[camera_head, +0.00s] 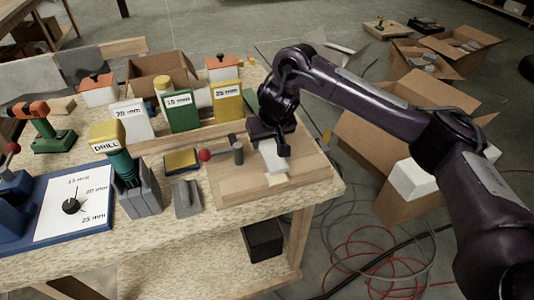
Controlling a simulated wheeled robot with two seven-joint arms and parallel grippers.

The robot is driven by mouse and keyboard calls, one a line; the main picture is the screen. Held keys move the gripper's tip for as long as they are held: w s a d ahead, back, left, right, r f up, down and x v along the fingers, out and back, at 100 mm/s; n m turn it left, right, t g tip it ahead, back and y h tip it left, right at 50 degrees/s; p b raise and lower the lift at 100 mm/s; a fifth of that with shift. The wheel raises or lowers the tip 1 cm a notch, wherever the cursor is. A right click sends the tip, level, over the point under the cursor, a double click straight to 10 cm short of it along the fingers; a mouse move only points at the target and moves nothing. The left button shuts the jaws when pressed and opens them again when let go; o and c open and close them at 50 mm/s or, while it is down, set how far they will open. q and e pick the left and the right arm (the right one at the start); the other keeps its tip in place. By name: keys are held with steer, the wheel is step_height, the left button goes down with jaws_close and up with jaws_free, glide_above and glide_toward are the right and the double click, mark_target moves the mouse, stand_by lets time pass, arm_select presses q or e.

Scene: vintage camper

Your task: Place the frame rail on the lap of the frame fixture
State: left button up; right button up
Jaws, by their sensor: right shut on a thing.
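My right gripper (270,138) reaches in from the right and points down over the wooden frame fixture (235,190) near the table's right end. It is shut on a pale, whitish piece that looks like the frame rail (272,158). The rail hangs between the dark fingers, low over the fixture. I cannot tell whether it touches the board. A small light wood piece (277,180) shows just in front of it. A clamp with a red knob (205,155) and a grey post stands left of the rail. My left gripper is not in view.
A drill in a grey holder (140,197), a grey block (187,198) and a yellow pad (182,160) stand left of the fixture. Labelled 15, 20 and 25 mm bins (180,112) line the back. A blue base plate (85,217) lies at left. Cardboard boxes stand right of the table.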

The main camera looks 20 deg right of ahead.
mark_target(268, 146)
step_height(268, 146, down, 4)
steer(key=shift+r+b, duration=0.1)
steer(key=shift+b, duration=0.85)
steer(key=o, duration=1)
steer(key=shift+o, duration=0.2)
steer(key=p+v, duration=0.5)
steer(key=v, duration=0.5)
steer(key=shift+s+r, duration=0.1)
steer(key=shift+r, duration=0.2)
steer(key=shift+s+r+p, duration=0.35)
steer(key=shift+r, duration=0.3)
